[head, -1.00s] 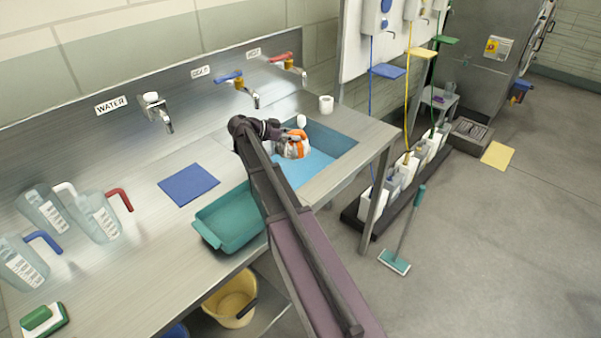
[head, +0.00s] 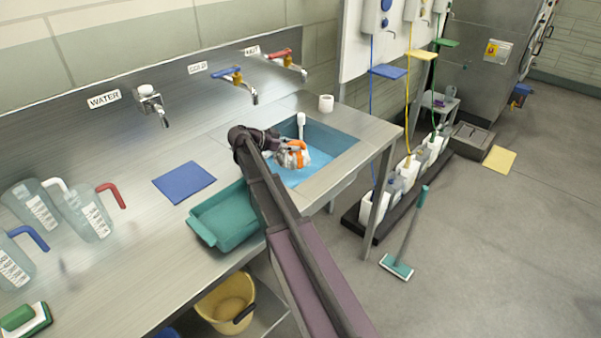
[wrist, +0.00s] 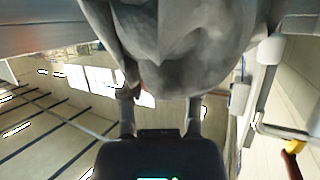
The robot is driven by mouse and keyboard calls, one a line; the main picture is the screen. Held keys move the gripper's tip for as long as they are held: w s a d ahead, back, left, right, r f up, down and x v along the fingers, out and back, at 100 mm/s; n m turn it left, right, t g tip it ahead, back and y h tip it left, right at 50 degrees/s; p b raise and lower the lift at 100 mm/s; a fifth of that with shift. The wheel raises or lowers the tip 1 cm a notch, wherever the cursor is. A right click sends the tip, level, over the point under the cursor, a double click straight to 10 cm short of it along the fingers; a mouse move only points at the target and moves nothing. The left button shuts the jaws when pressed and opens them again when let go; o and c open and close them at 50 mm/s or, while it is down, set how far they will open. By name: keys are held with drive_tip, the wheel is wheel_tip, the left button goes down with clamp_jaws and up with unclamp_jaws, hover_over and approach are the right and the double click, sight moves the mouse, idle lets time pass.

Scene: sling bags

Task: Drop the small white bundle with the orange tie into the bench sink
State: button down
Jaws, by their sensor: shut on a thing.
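The white bundle (head: 294,160) with its orange tie (head: 297,146) hangs from my gripper (head: 282,146) over the blue bench sink (head: 338,140) in the head view. It is within the sink's outline, toward the left side; I cannot tell whether it touches the bottom. In the wrist view the bundle (wrist: 180,55) looks grey and fills the upper middle. There my gripper (wrist: 162,105) has a finger on each side of it and is shut on it. The tie is mostly hidden in the wrist view.
A white upright piece (head: 301,121) stands at the sink's back edge, with a white cup (head: 326,103) behind. A teal tray (head: 222,216) and a blue mat (head: 184,182) lie left of the sink. Taps, including the blue-handled one (head: 236,78), project from the back wall.

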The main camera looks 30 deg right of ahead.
drive_tip(key=shift+c, duration=1.1)
unclamp_jaws()
drive_tip(key=shift+r, duration=0.1)
